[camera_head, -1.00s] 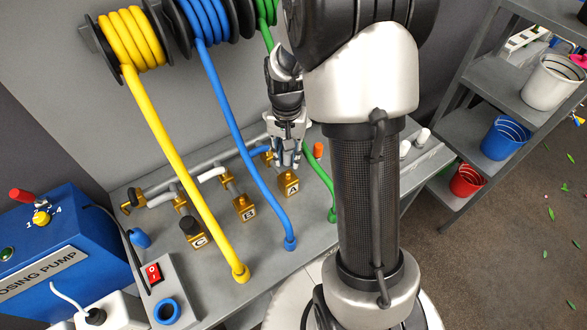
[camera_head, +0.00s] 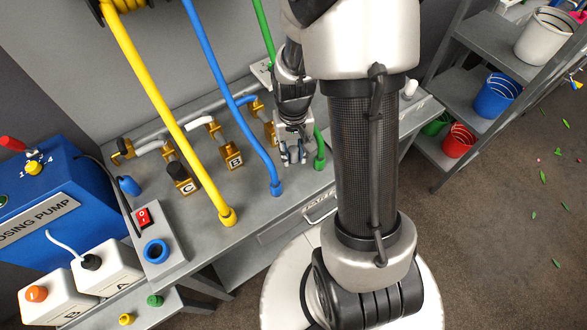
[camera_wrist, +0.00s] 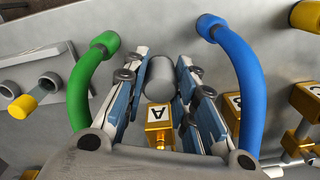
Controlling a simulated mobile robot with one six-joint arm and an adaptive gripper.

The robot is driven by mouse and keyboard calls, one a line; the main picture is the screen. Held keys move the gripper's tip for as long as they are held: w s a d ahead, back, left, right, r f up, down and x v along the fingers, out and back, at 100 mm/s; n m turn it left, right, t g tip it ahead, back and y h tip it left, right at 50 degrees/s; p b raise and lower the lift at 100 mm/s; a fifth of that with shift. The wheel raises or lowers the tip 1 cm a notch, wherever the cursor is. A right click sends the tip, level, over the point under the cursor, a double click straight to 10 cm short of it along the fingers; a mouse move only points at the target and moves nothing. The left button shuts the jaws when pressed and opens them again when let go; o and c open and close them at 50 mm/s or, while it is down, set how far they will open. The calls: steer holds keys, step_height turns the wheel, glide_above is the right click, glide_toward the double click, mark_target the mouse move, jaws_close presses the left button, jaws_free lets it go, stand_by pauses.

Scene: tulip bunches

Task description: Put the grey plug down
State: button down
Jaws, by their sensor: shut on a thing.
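The grey plug (camera_wrist: 160,76) is a short grey cylinder between the two fingers in the wrist view. My gripper (camera_wrist: 160,84) is shut on it. In the head view my gripper (camera_head: 292,153) is over the bench, between the blue and green hose ends, and the plug cannot be made out there. The brass outlet marked A (camera_wrist: 160,122) shows just beyond the plug in the wrist view. I cannot tell whether the plug touches the bench top.
The blue hose (camera_wrist: 242,66) and green hose (camera_wrist: 84,78) stand close on either side of my gripper. Brass outlets B (camera_head: 234,160) and C (camera_head: 187,186) and the yellow hose (camera_head: 170,115) are to the left. Bare bench (camera_head: 250,203) lies in front.

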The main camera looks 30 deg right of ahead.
mark_target(293, 173)
step_height(293, 173, down, 8)
steer(key=shift+r+b, duration=0.25)
steer(key=shift+b, duration=0.75)
steer(key=shift+r, duration=0.1)
steer(key=c, duration=1.8)
jaws_free()
steer(key=shift+f, duration=0.25)
steer(key=o, duration=0.5)
steer(key=shift+r, duration=0.1)
